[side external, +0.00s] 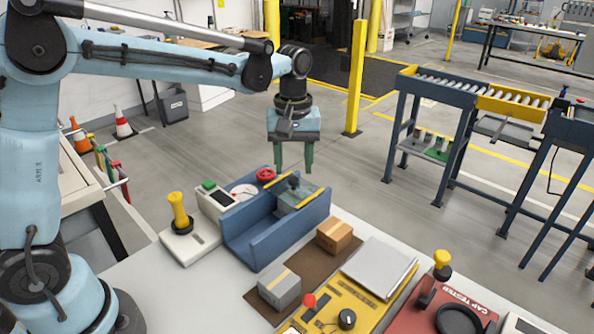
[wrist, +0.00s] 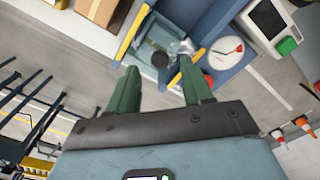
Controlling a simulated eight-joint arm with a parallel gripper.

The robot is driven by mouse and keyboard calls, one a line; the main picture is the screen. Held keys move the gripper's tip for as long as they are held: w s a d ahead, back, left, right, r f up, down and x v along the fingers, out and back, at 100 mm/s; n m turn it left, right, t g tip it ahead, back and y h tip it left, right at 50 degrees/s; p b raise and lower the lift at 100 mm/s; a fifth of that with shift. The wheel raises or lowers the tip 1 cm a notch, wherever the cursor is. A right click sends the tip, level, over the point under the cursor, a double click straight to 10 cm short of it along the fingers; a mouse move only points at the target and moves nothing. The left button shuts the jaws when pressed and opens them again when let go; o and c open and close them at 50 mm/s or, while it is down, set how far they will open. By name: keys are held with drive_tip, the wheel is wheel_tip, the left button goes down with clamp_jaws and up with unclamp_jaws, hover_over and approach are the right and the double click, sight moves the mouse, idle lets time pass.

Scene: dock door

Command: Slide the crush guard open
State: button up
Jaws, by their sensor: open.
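The crush guard (side external: 303,194) looks like a clear, greyish cover with yellow edge strips, set across the far right end of a blue trough (side external: 245,248). A dark round knob (side external: 293,181) stands on top of it. In the wrist view the guard (wrist: 152,38) lies just beyond my fingers, with its knob (wrist: 160,60) between the two fingertips. My gripper (side external: 294,169) is open and empty, pointing down, with its green fingers just above the knob. I cannot tell whether the tips straddle the knob.
A white dial (wrist: 222,52) and a red handwheel (side external: 266,175) sit behind the trough. A device with a green button (side external: 208,185) and a yellow-handled lever (side external: 179,215) stand left. Cardboard box (side external: 334,236), grey box (side external: 279,287) and yellow panel (side external: 345,297) lie in front.

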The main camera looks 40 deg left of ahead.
sight(294, 185)
drive_tip(key=shift+f, duration=1.4)
clamp_jaws()
